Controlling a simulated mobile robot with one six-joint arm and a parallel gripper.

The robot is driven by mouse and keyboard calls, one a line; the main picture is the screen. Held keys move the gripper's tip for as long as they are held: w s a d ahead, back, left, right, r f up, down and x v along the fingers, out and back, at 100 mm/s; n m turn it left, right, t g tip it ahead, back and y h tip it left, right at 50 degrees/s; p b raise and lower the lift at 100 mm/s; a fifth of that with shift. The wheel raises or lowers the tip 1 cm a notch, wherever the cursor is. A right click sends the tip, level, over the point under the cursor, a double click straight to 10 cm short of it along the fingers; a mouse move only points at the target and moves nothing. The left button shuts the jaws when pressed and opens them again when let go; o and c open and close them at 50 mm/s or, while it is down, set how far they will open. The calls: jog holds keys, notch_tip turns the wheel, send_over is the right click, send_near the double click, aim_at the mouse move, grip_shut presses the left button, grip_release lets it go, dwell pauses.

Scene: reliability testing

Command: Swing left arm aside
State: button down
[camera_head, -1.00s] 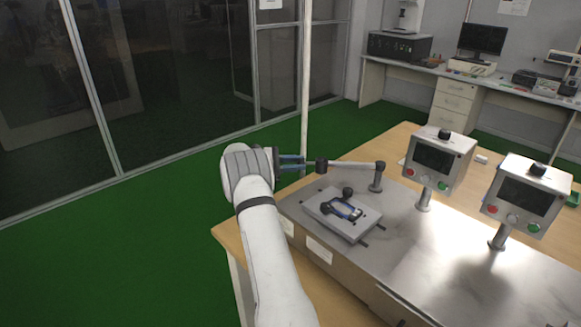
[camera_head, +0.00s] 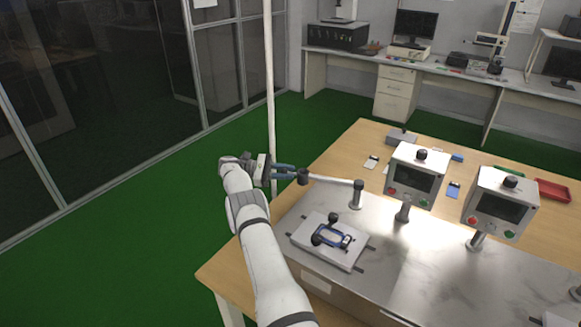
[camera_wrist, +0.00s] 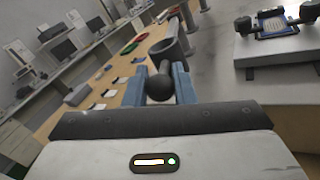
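The swing arm (camera_head: 332,182) is a thin grey bar on a short post (camera_head: 356,195) standing on the metal-topped bench. Its free end carries a black knob (camera_head: 303,176), beyond the left side of the fixture plate (camera_head: 318,255). My gripper (camera_head: 284,172) reaches the knob from the left. In the wrist view, its blue fingers lie on either side of the round black knob (camera_wrist: 160,86) and appear closed on it. The bar runs away behind the knob. The plate holds a blue-framed device (camera_head: 334,236), with another black knob (camera_head: 333,218) above it.
Two control boxes (camera_head: 415,174) (camera_head: 500,203) on posts stand right of the swing arm. The metal top (camera_head: 400,265) is clear between plate and boxes. A white pole (camera_head: 270,90) rises behind my gripper. Green floor (camera_head: 150,210) lies open to the left.

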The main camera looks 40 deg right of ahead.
jog(key=shift+w+r, duration=0.15)
jog(key=shift+w, duration=0.05)
dwell(0.3)
jog(key=c, duration=1.6)
grip_release()
jog(key=shift+o, duration=0.7)
jog(key=shift+w+a, duration=0.1)
jog(key=shift+o, duration=1.1)
jog(key=shift+s, duration=0.2)
notch_tip(320, 180, up, 9)
jog(key=shift+p, duration=0.35)
jog(key=shift+r+p, duration=0.3)
jog(key=shift+r, duration=0.15)
